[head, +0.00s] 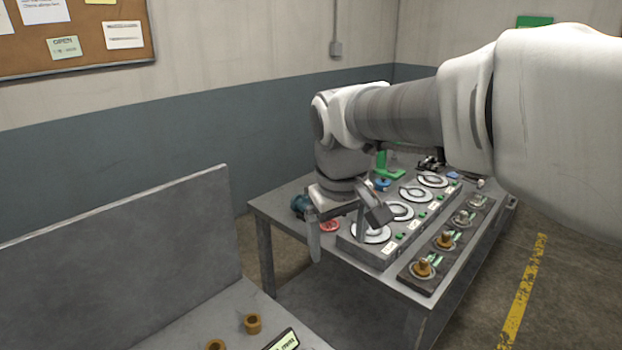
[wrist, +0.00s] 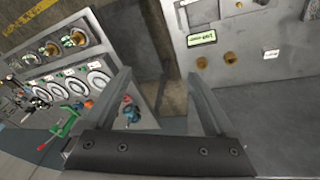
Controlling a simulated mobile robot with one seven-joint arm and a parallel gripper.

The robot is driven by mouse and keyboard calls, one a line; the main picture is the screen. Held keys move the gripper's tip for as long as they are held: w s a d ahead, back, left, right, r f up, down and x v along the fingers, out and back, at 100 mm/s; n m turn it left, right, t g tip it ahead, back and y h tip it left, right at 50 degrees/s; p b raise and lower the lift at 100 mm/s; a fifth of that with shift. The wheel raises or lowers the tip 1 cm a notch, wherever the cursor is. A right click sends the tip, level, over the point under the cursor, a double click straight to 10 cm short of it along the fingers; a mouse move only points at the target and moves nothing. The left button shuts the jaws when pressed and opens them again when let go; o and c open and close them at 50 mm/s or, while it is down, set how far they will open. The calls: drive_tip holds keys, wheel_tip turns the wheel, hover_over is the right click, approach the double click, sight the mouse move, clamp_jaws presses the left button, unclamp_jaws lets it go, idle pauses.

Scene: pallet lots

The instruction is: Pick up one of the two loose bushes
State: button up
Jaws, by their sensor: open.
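Two loose brass-coloured bushes stand on the grey metal bench at the bottom of the head view: one bush (head: 253,324) stands whole, the other bush (head: 215,345) is cut by the lower edge. In the wrist view the bushes also show at the upper right, one (wrist: 202,63) beside the other (wrist: 230,58). My gripper (head: 345,228) is open and empty, raised above the gap side of the far table. In the wrist view my gripper's fingers (wrist: 160,82) are spread apart, with the bushes beyond and right of them.
A far table (head: 285,220) holds a block of round white dials (head: 398,211) and a dark strip with brass pieces (head: 445,240). The bench's upright back panel (head: 120,265) stands at left. A floor gap separates the tables.

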drive_tip(key=w+a+f+n+g+b, duration=0.2)
drive_tip(key=w+a+f+n, duration=0.1)
drive_tip(key=w+a+f, duration=0.55)
drive_tip(key=n+g+b, duration=0.1)
drive_tip(key=n+b, duration=0.1)
hover_over(252, 320)
wheel_tip(252, 320, down, 21)
drive_tip(key=shift+r, duration=0.1)
drive_tip(key=shift+f+b, duration=0.4)
drive_tip(key=shift+f, duration=2.3)
drive_tip(key=shift+r, duration=0.1)
clamp_jaws()
